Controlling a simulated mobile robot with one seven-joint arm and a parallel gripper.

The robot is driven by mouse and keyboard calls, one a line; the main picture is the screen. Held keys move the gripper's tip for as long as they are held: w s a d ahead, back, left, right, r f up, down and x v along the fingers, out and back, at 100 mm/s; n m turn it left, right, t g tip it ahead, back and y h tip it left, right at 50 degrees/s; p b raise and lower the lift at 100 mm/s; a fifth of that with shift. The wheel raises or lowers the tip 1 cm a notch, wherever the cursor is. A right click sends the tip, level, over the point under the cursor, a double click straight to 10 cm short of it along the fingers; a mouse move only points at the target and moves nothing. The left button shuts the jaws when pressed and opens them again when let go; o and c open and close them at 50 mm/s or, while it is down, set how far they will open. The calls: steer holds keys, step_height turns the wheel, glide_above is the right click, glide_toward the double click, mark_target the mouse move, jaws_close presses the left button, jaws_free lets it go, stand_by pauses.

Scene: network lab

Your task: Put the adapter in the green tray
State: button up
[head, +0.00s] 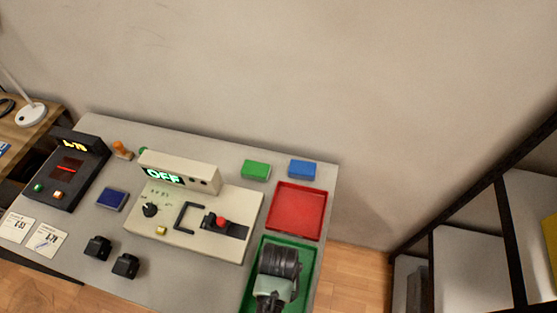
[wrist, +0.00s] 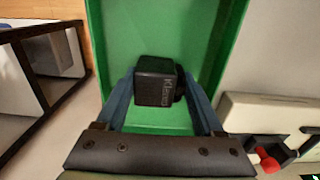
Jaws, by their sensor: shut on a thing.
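A black box-shaped adapter (wrist: 156,82) with pale lettering is between the two blue fingers of my gripper (wrist: 160,88) in the wrist view. The gripper is shut on it. Behind it is the green tray (wrist: 122,35), with the adapter inside the tray's outline. I cannot tell whether the adapter touches the tray floor. In the head view the green tray (head: 250,288) is at the table's front right, and my arm covers much of it. The held adapter and fingertips are hidden there.
Two other black blocks (head: 97,247) stand at the table's front. A red tray (head: 297,210) adjoins the green tray's far side. A beige device (head: 180,225) with an "OFF" display stands to the left. Green (head: 256,169) and blue (head: 304,169) blocks lie behind.

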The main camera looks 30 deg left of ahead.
steer(key=shift+f, duration=0.1)
steer(key=o, duration=1.5)
steer(key=shift+o, duration=0.2)
